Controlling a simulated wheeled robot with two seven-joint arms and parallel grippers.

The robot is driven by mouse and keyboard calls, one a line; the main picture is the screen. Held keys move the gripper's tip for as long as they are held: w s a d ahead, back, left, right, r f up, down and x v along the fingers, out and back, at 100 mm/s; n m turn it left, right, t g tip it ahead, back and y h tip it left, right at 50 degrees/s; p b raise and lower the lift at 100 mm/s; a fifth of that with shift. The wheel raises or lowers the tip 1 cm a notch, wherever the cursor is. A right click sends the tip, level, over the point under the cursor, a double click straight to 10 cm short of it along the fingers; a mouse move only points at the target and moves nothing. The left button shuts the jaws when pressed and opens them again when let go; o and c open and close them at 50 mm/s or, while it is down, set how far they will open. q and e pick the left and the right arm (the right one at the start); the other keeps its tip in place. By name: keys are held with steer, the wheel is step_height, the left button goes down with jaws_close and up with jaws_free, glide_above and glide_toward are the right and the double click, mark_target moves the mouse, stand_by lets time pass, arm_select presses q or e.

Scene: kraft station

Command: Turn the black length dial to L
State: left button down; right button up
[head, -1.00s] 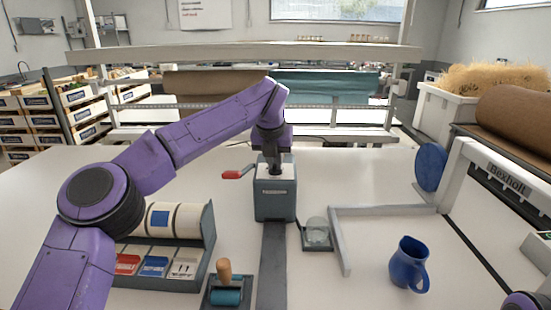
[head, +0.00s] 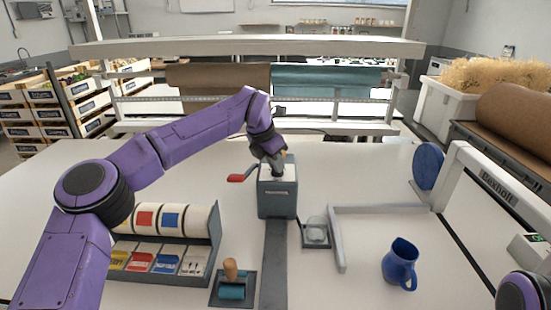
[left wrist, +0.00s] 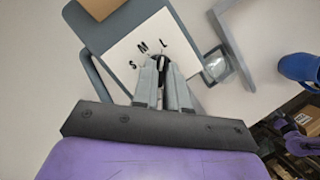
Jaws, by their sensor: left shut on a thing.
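The grey dispenser box (head: 277,198) stands on the table with a white top plate (left wrist: 124,62). The letters S, M and L show on that plate in the left wrist view. My left gripper (left wrist: 162,66) is over the plate, shut on the black length dial (left wrist: 160,59). Only a small dark part of the dial shows between the fingertips, just below the L, so its exact pointing is hard to read. In the head view the left gripper (head: 280,164) is tilted down onto the box top. My right gripper is not in view.
A red crank handle (head: 236,178) sticks out left of the box. A glass dish (head: 316,231), a grey angled bar (head: 338,237) and a blue jug (head: 400,263) are to the right. A label rack (head: 213,240) and a wooden-handled roller (head: 231,276) are in front at left.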

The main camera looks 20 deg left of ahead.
arm_select(q)
steer(key=shift+f, duration=0.1)
stand_by(0.3)
steer(key=c, duration=1.2)
jaws_free()
steer(key=shift+o, duration=0.2)
steer(key=shift+r, duration=0.25)
steer(key=b+v, duration=0.2)
steer(key=v, duration=0.8)
